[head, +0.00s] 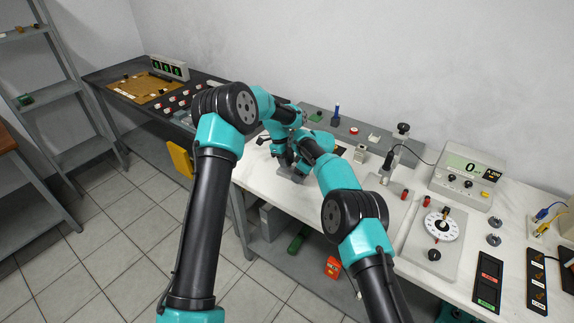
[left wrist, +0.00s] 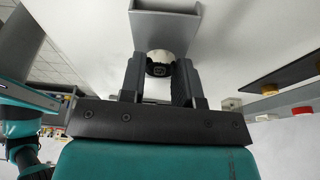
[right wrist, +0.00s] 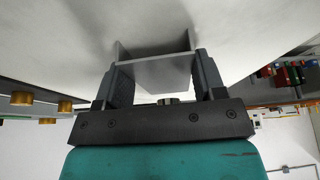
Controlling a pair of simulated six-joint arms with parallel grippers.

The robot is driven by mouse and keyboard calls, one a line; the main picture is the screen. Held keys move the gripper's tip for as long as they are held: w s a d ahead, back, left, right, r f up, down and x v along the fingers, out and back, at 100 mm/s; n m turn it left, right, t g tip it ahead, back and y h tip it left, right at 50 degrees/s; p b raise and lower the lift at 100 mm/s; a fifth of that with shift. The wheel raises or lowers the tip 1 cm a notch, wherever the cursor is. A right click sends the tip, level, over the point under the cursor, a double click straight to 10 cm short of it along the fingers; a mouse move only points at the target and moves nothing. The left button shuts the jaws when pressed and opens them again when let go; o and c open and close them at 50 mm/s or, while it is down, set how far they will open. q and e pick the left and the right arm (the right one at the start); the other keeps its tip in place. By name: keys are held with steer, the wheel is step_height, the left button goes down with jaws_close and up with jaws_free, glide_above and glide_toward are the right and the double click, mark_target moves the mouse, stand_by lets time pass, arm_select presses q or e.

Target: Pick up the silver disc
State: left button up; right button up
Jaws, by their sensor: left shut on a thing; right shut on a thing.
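My left gripper (left wrist: 159,82) is shut on a small round silver piece, which looks like the silver disc (left wrist: 160,57), its front face dark. A grey U-shaped holder (left wrist: 166,22) stands just beyond the disc in the left wrist view. My right gripper (right wrist: 157,75) is shut on that grey holder (right wrist: 155,72), with one finger on each side. In the head view both grippers meet close together over the white bench, and the holder (head: 290,174) shows below them. The disc is hidden there by my arms. I cannot tell whether it touches the holder.
The white bench (head: 265,178) has a grey strip at the back with small coloured parts. To the right stand a probe stand (head: 391,160), a meter box (head: 467,175), a dial plate (head: 436,240) and two small metal knobs (head: 494,223). A darker bench (head: 130,78) lies at the left.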

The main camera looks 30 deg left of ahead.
arm_select(q)
step_height(320, 180, up, 8)
steer(key=shift+r, duration=0.2)
arm_select(e)
steer(key=shift+f, duration=0.15)
steer(key=o, duration=1.2)
steer(key=shift+c, duration=0.2)
steer(key=shift+r, duration=0.2)
steer(key=v, duration=1.1)
steer(key=shift+d+r, duration=0.25)
steer(key=shift+r, duration=0.1)
